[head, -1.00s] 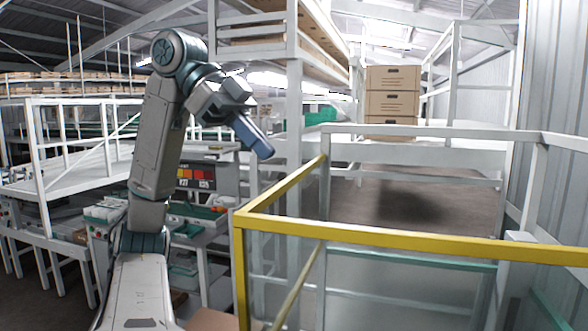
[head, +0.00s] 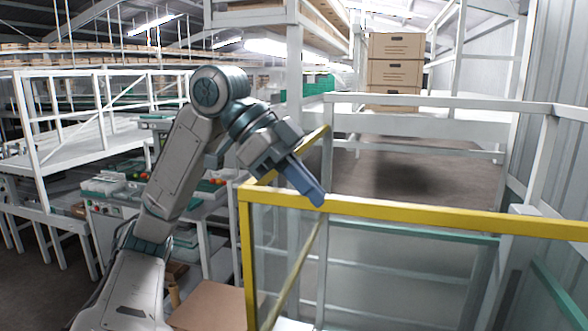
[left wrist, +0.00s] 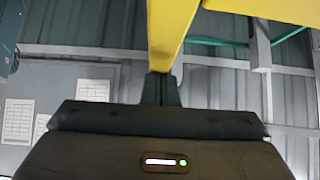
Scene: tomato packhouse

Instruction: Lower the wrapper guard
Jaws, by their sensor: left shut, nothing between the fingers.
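The wrapper guard (head: 420,214) is a yellow frame with a seemingly clear panel below its top bar. It stands raised at the front right of the head view. My left gripper (head: 318,197) is shut and empty. Its fingertips overlap the front yellow bar near its left end; I cannot tell whether they touch it. In the left wrist view the shut fingers (left wrist: 161,82) point at the yellow bar (left wrist: 172,30), which runs up from just beyond the tips. My right gripper is not in view.
Stacked cardboard boxes (head: 393,72) stand on a white platform behind the guard. White railings (head: 450,105) and a corrugated wall (head: 562,60) close off the right. A workstation with bins (head: 110,188) stands at the left. A brown board (head: 210,306) lies low beside my arm.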

